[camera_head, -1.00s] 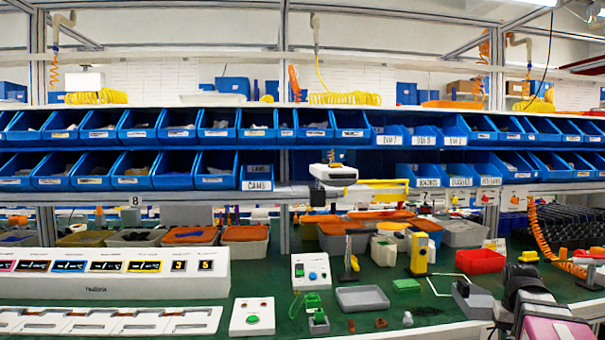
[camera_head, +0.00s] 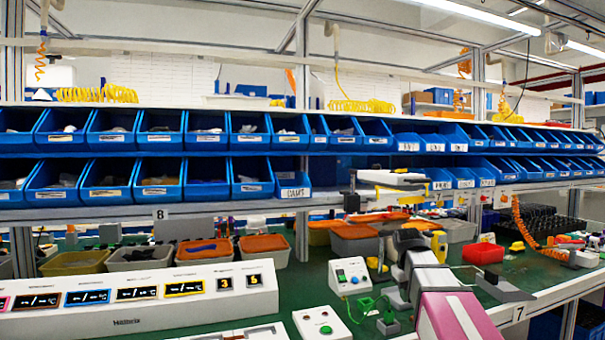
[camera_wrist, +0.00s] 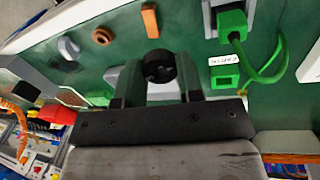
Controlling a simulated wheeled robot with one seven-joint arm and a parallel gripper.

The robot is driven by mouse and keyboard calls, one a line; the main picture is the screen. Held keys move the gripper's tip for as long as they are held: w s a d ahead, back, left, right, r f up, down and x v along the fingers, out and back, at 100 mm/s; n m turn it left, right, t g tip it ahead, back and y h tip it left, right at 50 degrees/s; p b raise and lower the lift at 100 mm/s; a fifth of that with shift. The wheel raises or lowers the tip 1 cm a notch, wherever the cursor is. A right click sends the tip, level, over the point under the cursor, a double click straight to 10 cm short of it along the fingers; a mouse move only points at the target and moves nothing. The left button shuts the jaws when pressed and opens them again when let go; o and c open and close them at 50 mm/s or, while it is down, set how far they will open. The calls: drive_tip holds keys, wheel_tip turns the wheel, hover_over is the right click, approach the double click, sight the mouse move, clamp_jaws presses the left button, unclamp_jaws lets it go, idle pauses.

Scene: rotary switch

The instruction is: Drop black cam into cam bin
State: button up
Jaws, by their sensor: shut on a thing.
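A round black cam (camera_wrist: 159,66) sits between the fingertips of my gripper (camera_wrist: 157,84) in the wrist view, and the fingers are shut on it. It is held over the green worktop. In the head view my gripper is at the end of my grey and pink arm, over the right part of the bench; its fingertips and the cam cannot be made out there. The cam bin (camera_head: 293,181) is a blue bin with a white label at the right end of the lower left bin row. It is above and left of my gripper, well apart from it.
Blue bins fill two shelf rows above the bench. A wide white panel with displays (camera_head: 140,298) is at left. Green and brown parts lie on the worktop below my gripper.

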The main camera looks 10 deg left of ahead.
drive_tip(key=w+a+r+n+t+y, duration=0.1)
drive_tip(key=w+a+r+n+t, duration=0.2)
drive_tip(key=a+r, duration=0.65)
drive_tip(key=w+a+r+n+t, duration=0.1)
drive_tip(key=w+a+r+n, duration=0.4)
drive_tip(key=a+r, duration=0.45)
drive_tip(key=s+a+r+n+t+y, duration=0.3)
drive_tip(key=a+r+n, duration=0.4)
drive_tip(key=a+r, duration=0.9)
drive_tip(key=shift+g+y, duration=0.7)
drive_tip(key=shift+w+a+f, duration=0.25)
drive_tip(key=shift+w+a, duration=0.8)
drive_tip(key=shift+w, duration=1.1)
drive_tip(key=shift+w+a+f, duration=0.3)
drive_tip(key=shift+w+a, duration=0.75)
drive_tip(key=shift+w, duration=1.15)
drive_tip(key=shift+w+a+f, duration=0.25)
drive_tip(key=shift+w+a, duration=0.8)
drive_tip(key=shift+w, duration=1.1)
drive_tip(key=o, duration=1)
drive_tip(key=shift+c, duration=0.2)
drive_tip(key=shift+s, duration=0.1)
drive_tip(key=v, duration=1.1)
